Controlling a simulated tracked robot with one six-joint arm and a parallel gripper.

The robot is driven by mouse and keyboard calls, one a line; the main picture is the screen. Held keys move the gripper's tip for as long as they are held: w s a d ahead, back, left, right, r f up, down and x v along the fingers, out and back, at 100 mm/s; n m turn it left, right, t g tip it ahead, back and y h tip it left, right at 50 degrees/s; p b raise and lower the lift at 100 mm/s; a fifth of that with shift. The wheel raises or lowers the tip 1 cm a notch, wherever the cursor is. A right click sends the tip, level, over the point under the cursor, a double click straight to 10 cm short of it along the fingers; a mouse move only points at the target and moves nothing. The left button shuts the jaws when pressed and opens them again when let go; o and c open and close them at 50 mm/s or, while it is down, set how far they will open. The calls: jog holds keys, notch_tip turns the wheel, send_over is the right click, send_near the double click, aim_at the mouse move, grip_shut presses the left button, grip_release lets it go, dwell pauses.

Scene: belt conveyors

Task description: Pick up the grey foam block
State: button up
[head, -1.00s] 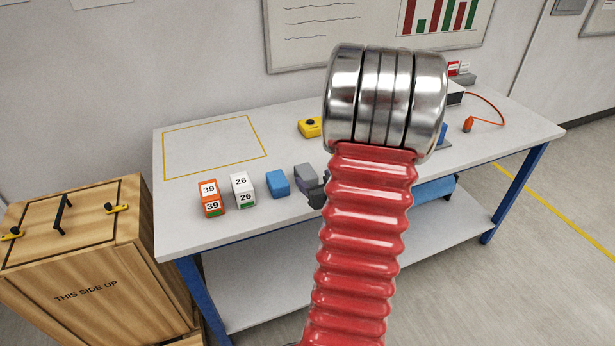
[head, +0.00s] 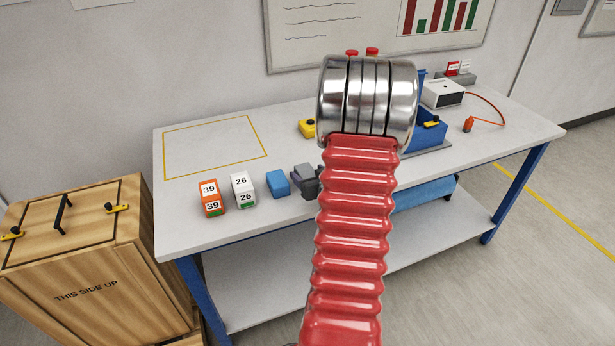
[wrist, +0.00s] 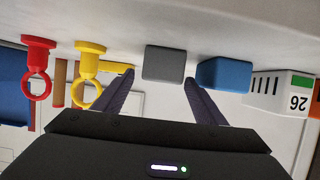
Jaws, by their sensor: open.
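The grey foam block (wrist: 164,62) shows in the wrist view just beyond and between the two fingertips. In the head view the grey foam block (head: 301,170) stands near the table's front edge, to the right of a blue block, partly covered by my gripper. My gripper (wrist: 159,80) is open, with one dark finger towards each side of the block and nothing held. In the head view the dark gripper (head: 305,184) shows only in part, right at the block. My red arm hides the rest of it. I cannot tell whether a finger touches the block.
A blue block (head: 277,184) stands close beside the grey one, then a white box marked 26 (head: 243,190) and an orange box marked 39 (head: 210,198). In the wrist view a yellow ringed item (wrist: 88,66) and a red one (wrist: 38,65) lie on the other side.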

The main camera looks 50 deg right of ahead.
jog(key=shift+x, duration=1.35)
jog(key=shift+c, duration=0.2)
jog(key=c, duration=1.1)
